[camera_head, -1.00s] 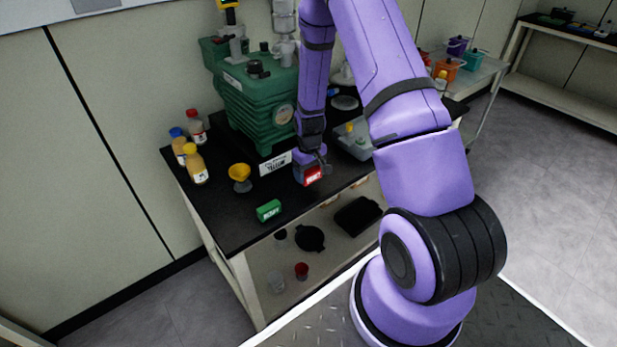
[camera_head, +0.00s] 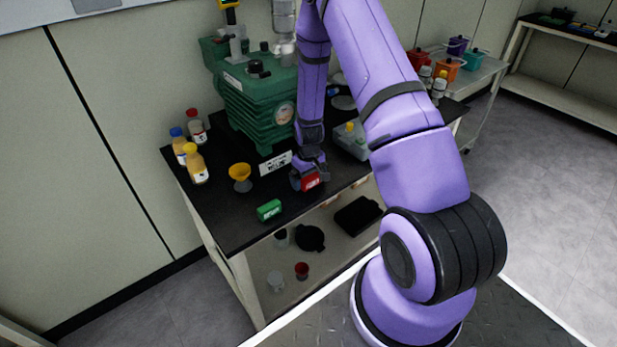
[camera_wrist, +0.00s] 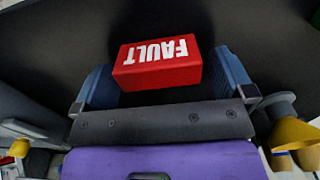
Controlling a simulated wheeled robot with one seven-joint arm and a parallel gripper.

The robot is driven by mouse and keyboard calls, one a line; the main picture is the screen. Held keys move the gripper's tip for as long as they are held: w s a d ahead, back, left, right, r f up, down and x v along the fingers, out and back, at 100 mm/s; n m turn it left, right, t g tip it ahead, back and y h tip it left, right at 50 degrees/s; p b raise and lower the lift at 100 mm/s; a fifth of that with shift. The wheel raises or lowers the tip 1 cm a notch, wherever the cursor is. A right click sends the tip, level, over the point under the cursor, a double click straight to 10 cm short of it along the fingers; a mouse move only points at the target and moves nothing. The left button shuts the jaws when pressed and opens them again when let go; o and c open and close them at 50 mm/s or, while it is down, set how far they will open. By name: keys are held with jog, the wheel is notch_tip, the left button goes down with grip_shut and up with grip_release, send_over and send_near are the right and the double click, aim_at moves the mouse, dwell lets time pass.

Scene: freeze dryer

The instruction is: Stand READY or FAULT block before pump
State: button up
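The red FAULT block (camera_head: 311,181) lies on the black bench top near its front edge. The wrist view shows its white FAULT lettering upside down on the red block (camera_wrist: 157,68). My gripper (camera_head: 308,175) is low at the block; in the wrist view its blue fingers (camera_wrist: 162,72) stand open on either side, with a gap at the right finger. The left finger is close to the block; contact cannot be told. The green block (camera_head: 269,210) sits at the front edge, to the left. The green pump (camera_head: 262,110) stands behind, with a white sign (camera_head: 275,163) before it.
A yellow funnel-like cup (camera_head: 240,176) stands left of the sign, and several bottles (camera_head: 195,165) stand at the left edge. Bare bench top lies between the cup and the green block.

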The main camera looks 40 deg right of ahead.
jog(key=s+a+r+t, duration=0.1)
jog(key=s+a+r, duration=0.15)
jog(key=r, duration=0.95)
jog(key=s+a+r+t, duration=0.1)
jog(key=s+a+r, duration=0.15)
jog(key=r, duration=0.95)
jog(key=s+a+r, duration=0.2)
jog(key=a+r, duration=0.1)
jog(key=r, duration=0.9)
jog(key=s+a+r+t, duration=0.1)
jog(key=s+a+r, duration=0.2)
jog(key=s+r, duration=0.3)
jog(key=s+a+r+t, duration=0.2)
jog(key=s+r, duration=0.4)
jog(key=s, duration=0.8)
jog(key=shift+s+a+r, duration=0.15)
jog(key=shift+s+a, duration=0.2)
jog(key=shift+a, duration=0.3)
